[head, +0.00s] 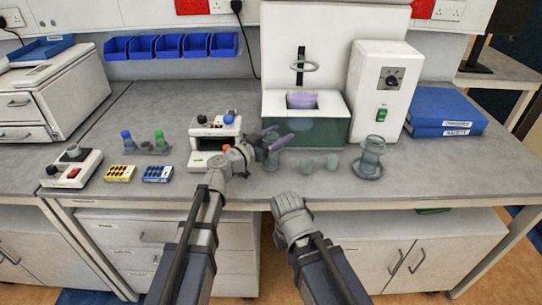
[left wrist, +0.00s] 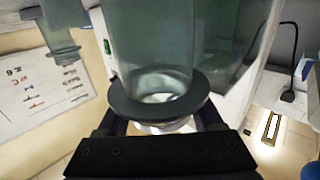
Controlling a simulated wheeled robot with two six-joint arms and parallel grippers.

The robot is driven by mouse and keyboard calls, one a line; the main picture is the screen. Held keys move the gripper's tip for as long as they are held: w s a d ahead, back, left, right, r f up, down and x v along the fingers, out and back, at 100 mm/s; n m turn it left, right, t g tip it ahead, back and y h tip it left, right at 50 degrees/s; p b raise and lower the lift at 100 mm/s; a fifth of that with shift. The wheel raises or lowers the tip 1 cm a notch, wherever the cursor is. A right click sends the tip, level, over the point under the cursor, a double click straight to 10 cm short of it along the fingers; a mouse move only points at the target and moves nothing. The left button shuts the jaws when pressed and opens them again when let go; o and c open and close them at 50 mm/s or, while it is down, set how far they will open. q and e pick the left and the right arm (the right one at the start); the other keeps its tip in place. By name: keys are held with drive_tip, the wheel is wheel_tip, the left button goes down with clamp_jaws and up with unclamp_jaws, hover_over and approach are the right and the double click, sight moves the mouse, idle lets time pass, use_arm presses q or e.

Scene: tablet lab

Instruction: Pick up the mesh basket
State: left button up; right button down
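A grey, see-through flanged piece (head: 370,160) stands upright on the bench right of my left gripper; it may be the mesh basket, but no mesh is clear at this size. In the left wrist view, a dark ring (left wrist: 120,103) around a greenish, see-through cylinder (left wrist: 155,45) shows in front of the spread fingers (left wrist: 160,118). I cannot tell whether they touch. My right arm ends at a grey wrist (head: 292,215) below the bench edge; its fingers do not show clearly.
Small clear vessels (head: 306,166) stand between my left gripper and the flanged piece. Behind are a white instrument with a green tank (head: 320,133) and a white control box (head: 381,80). Blue binders (head: 447,107) lie right. Vial packs (head: 120,173) lie left. The right front bench is clear.

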use_arm(q)
clamp_jaws()
idle(0.6)
wheel_tip(320, 180, up, 10)
drive_tip(key=p, duration=1)
drive_tip(key=shift+d, duration=0.1)
